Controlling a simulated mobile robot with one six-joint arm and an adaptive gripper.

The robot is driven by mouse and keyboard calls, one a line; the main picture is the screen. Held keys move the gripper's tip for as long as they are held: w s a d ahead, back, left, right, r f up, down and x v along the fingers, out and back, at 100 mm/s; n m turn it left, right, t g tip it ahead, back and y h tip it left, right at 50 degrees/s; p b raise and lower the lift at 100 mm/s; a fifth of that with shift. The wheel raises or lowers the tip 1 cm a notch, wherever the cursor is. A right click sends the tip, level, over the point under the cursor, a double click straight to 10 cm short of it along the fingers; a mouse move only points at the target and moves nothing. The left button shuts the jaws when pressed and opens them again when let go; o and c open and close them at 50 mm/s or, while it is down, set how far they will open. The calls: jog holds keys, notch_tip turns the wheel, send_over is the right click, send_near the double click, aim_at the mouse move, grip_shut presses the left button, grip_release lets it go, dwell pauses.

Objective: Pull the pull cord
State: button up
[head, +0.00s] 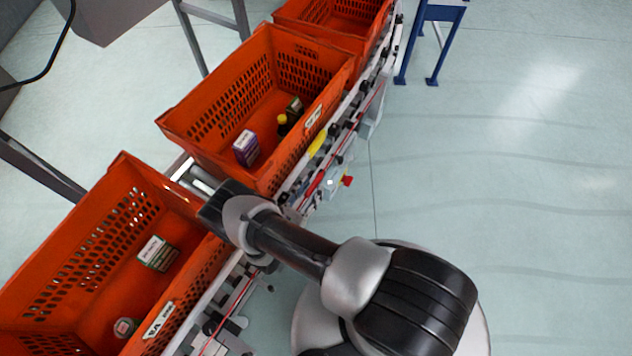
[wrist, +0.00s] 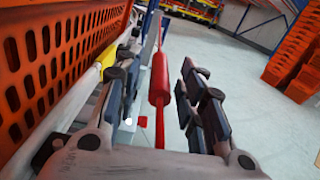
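The red pull cord (wrist: 159,125) runs away from me in the wrist view, with a thicker red cylinder (wrist: 159,80) on it. My gripper (wrist: 162,72) is open, with one finger on each side of the cord and its thick part. Gaps show between the cord and both fingers, so it does not look gripped. In the head view the red cord (head: 358,118) runs along the side of the conveyor, and a thicker red part (head: 315,184) shows beyond my arm. My arm hides the gripper's fingers and part of the cord there.
Orange totes stand in a row on the conveyor: a near one (head: 62,255), a middle one (head: 180,125) and a far one (head: 325,35), the first two holding small items. A red button (head: 348,181) sits by the rail. Floor to the right is clear.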

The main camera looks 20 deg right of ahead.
aim_at(316, 181)
jog(key=shift+x, duration=1.7)
jog(key=shift+c, duration=0.5)
grip_shut()
